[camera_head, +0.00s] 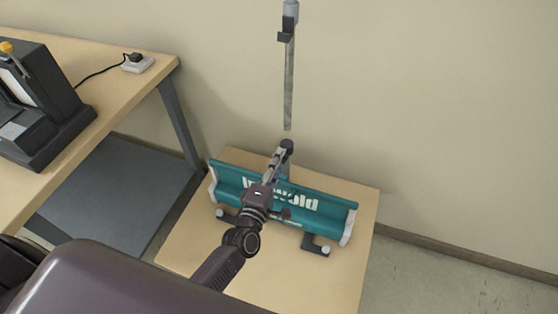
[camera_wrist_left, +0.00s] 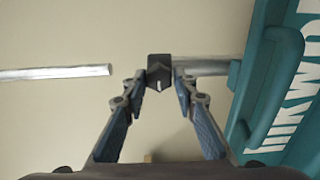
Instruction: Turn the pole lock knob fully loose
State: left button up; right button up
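The pole lock knob (camera_wrist_left: 160,72) is a small black block between my left fingertips in the left wrist view. In the head view, a black collar (camera_head: 287,145) tops the short lower pole on the teal base. The upper pole (camera_head: 288,85) shows above it with a visible gap; its silver end (camera_wrist_left: 55,73) also stands apart from the knob in the wrist view. My left gripper (camera_head: 278,155) reaches up to the collar. Its fingers (camera_wrist_left: 159,85) sit either side of the knob, with a narrow gap seeming to show at each side. My right gripper is out of view.
The teal base (camera_head: 335,207) with white lettering and end caps lies on a low wooden table (camera_head: 195,250). A wooden workbench (camera_head: 120,92) at left holds a dark machine (camera_head: 50,110) and a white socket box (camera_head: 139,64). The wall is close behind the pole.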

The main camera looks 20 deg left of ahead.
pick_arm(q)
jog(key=shift+o, duration=1.4)
jog(key=shift+s, duration=0.15)
jog(key=s, duration=1.1)
jog(key=shift+s+a, duration=0.25)
jog(key=shift+s, duration=0.15)
